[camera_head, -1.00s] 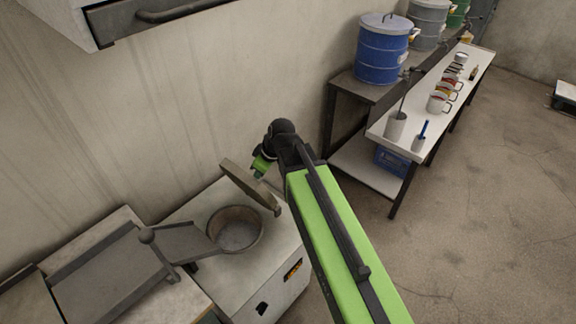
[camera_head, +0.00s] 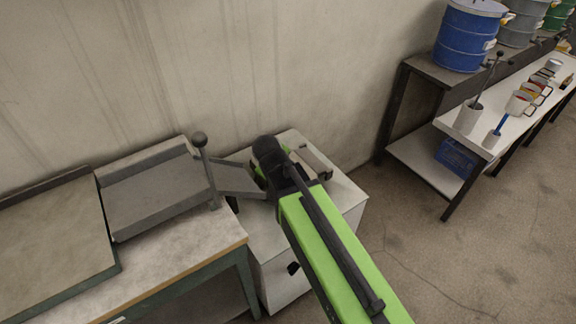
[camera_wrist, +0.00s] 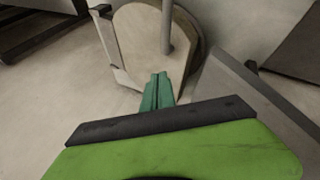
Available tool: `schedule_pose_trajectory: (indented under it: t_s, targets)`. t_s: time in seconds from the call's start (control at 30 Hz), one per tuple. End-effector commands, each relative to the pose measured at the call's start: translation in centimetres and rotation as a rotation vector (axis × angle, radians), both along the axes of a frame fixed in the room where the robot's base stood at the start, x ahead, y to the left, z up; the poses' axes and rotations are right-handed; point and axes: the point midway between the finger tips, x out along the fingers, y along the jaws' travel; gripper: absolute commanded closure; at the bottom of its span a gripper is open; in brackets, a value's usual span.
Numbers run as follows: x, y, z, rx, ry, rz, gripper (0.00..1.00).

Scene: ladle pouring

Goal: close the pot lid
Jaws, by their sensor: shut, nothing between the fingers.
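The pot lid (camera_wrist: 138,38) shows in the wrist view as a pale, round-ended plate with an upright grey rod in front of it. The dark curved side of the pot (camera_wrist: 204,48) shows at its right edge. In the head view, part of the lid (camera_head: 316,161) shows low beside my arm, and the pot is mostly hidden. I cannot tell whether the lid sits fully flat on the rim. My gripper (camera_wrist: 158,78) is shut and empty, its green fingertips close to the lid's near edge; contact is unclear.
A grey chute (camera_head: 238,178) runs to the pot from a metal tray (camera_head: 155,190) at the left. The white cabinet (camera_head: 345,195) has clear top at its right. A shelf with drums (camera_head: 467,35) and a bench with mugs stand farther right.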

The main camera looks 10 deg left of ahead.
Motion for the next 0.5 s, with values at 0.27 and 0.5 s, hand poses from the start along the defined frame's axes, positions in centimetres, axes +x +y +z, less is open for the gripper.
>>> schedule_pose_trajectory:
  t_s: [0.27, 0.5]
  targets:
    - [-1.2, 2.3, -4.0, -0.001, -0.001, 0.011, 1.00]
    - [-1.8, 3.1, -5.2, -0.001, 0.000, 0.016, 1.00]
